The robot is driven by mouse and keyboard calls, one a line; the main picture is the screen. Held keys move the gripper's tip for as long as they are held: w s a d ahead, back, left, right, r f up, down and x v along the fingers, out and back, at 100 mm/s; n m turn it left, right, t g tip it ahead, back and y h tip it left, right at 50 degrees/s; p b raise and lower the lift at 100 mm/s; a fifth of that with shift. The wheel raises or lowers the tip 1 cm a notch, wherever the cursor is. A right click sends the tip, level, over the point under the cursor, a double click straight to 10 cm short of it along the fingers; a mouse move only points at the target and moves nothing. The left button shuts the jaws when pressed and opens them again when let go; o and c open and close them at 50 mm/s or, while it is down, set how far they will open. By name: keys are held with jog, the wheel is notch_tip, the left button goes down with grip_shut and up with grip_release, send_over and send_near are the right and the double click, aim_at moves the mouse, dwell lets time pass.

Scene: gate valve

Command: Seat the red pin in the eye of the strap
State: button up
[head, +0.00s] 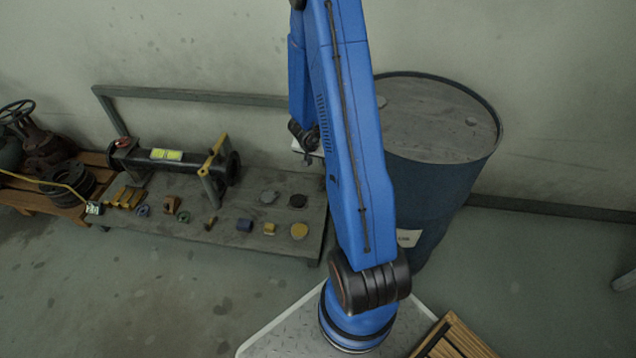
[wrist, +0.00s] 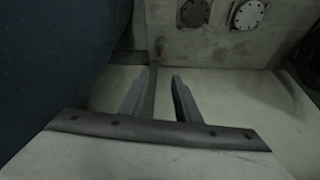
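In the wrist view a small red piece (wrist: 161,51), perhaps the red pin, shows at the bench corner, just beyond the fingertips. It is too small and dark to tell its shape or what it touches. My gripper (wrist: 162,78) is open, its two grey fingers apart with nothing visible held between them. In the head view a red spot (head: 123,143) shows at the left end of the black pipe; I cannot tell what it is. I cannot pick out the strap's eye for certain.
The floor in front is clear.

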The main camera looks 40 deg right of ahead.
send_near(321, 183)
jog(key=w+d, duration=0.1)
jog(key=shift+x, duration=2.65)
jog(key=shift+c, duration=0.6)
jog(key=shift+r, duration=0.1)
grip_shut()
